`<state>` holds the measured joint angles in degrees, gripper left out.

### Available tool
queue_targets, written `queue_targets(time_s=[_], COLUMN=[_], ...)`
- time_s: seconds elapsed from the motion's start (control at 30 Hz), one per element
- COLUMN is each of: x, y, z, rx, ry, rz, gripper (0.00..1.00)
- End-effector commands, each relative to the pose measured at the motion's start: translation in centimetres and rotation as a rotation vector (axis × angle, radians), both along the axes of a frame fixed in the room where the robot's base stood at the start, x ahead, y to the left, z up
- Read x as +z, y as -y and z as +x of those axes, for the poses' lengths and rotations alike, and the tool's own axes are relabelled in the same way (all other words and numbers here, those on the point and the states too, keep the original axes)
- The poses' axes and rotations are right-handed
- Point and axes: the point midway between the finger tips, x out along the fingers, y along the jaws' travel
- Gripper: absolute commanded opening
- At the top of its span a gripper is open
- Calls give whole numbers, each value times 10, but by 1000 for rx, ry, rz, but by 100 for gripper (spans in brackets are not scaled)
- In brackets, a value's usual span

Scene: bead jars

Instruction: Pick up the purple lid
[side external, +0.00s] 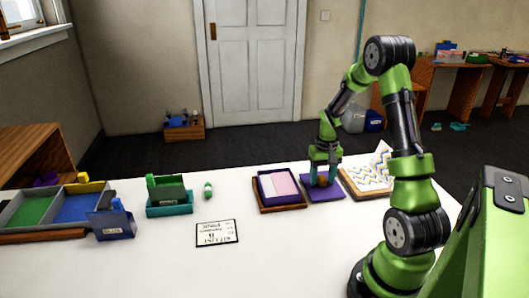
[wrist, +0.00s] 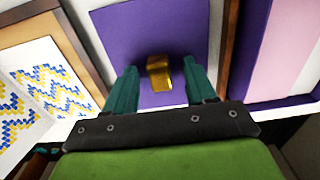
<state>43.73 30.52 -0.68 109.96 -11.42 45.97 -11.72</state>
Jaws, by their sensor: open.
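The purple lid (side external: 335,193) lies flat on the white table in the side view, between a framed tray and a patterned board. In the wrist view the lid (wrist: 118,38) is a flat purple square with a gold, block-like knob (wrist: 159,72) on it. My gripper (side external: 323,184) is low over the lid, its teal fingers pointing down. In the wrist view my gripper (wrist: 163,85) is open, with one finger on each side of the knob and a gap on both sides. Whether the fingertips touch the lid cannot be told.
A wooden-edged tray (side external: 281,208) with purple and pink contents is close left of the lid. A patterned board (side external: 368,181) is close right. Further left are a green-and-teal box (side external: 169,209), a small green bottle (side external: 208,190) and a printed card (side external: 217,233). The front table is clear.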

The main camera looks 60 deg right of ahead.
Motion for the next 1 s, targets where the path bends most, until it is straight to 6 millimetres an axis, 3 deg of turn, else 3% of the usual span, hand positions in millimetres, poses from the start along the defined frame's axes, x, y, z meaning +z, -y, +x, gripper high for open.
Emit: queue_targets(time_s=[0.2, 0.53, 1.0], x=[0, 0, 10], y=[0, 0, 1], z=[0, 0, 0], rx=[0, 0, -1], ry=[0, 0, 2], rz=[0, 0, -2], gripper=[52, 2, 0])
